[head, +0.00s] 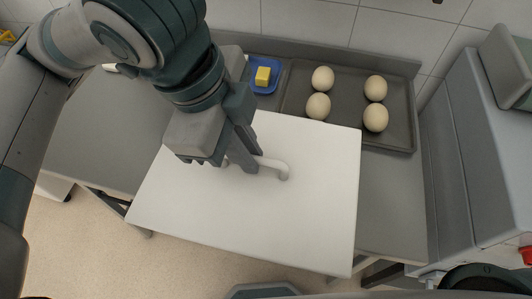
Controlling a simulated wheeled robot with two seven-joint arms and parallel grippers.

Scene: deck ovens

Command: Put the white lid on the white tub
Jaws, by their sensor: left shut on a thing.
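The white lid (300,226) is a large flat white panel with a raised bar handle (274,164), in the middle of the head view. My left gripper (241,164) comes down from the upper left and is shut on the handle. The lid covers much of the grey table and reaches past its front edge. I see no part of the white tub; whether it is under the lid cannot be told. The gap between the lid and what lies below is also hidden. My right gripper is not in view.
A dark tray (346,129) with several pale round dough balls stands behind the lid. Bare grey table (392,205) shows right of the lid. Grey equipment (487,140) stands at the right.

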